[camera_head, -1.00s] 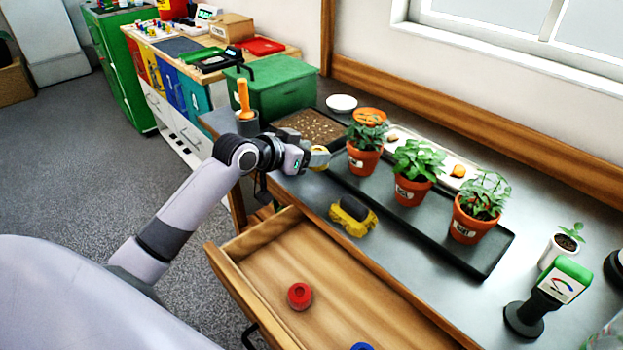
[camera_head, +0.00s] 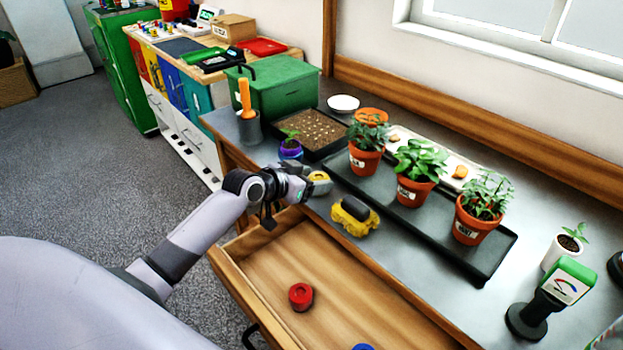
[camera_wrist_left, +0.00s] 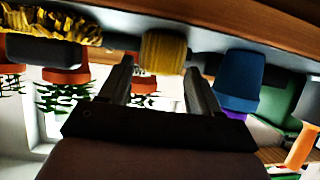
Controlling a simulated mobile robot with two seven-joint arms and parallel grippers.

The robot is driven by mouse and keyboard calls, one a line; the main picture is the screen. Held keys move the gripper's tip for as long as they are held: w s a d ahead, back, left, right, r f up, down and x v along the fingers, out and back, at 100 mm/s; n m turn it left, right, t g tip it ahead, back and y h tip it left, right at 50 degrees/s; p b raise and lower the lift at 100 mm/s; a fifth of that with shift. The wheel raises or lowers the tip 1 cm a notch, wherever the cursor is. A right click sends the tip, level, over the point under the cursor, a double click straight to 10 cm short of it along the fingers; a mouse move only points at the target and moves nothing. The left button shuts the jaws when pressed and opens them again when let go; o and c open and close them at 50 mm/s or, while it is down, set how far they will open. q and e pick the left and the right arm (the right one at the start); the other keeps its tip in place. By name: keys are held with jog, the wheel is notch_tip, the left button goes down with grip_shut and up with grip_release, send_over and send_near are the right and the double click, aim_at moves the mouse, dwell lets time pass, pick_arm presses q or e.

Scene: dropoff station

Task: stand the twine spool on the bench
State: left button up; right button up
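The twine spool (camera_head: 319,177) is a small yellow-tan cylinder at the front edge of the grey bench (camera_head: 285,215), left of the yellow-and-black object. My left gripper (camera_head: 308,186) reaches it from the left, with its fingers on either side. In the left wrist view the spool (camera_wrist_left: 163,52) sits between the tips of my left fingers (camera_wrist_left: 160,75), upright relative to the bench. It is at or just above the bench top; I cannot tell whether its base touches. My right gripper is not in view.
A yellow-and-black object (camera_head: 354,216) lies just right of the spool. A purple-and-blue pot (camera_head: 290,149) stands behind the gripper. Potted plants (camera_head: 412,170) stand on a black tray (camera_head: 485,262). The open drawer (camera_head: 262,262) below holds a red round object (camera_head: 300,296).

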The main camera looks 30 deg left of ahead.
pick_arm(q)
jog(key=shift+o, duration=0.6)
jog(key=shift+s+r, duration=0.1)
jog(key=shift+r, duration=0.05)
jog(key=v, duration=1.1)
jog(key=shift+s+r, duration=0.25)
jog(key=shift+s, duration=0.1)
jog(key=shift+a, duration=0.1)
jog(key=shift+s, duration=0.1)
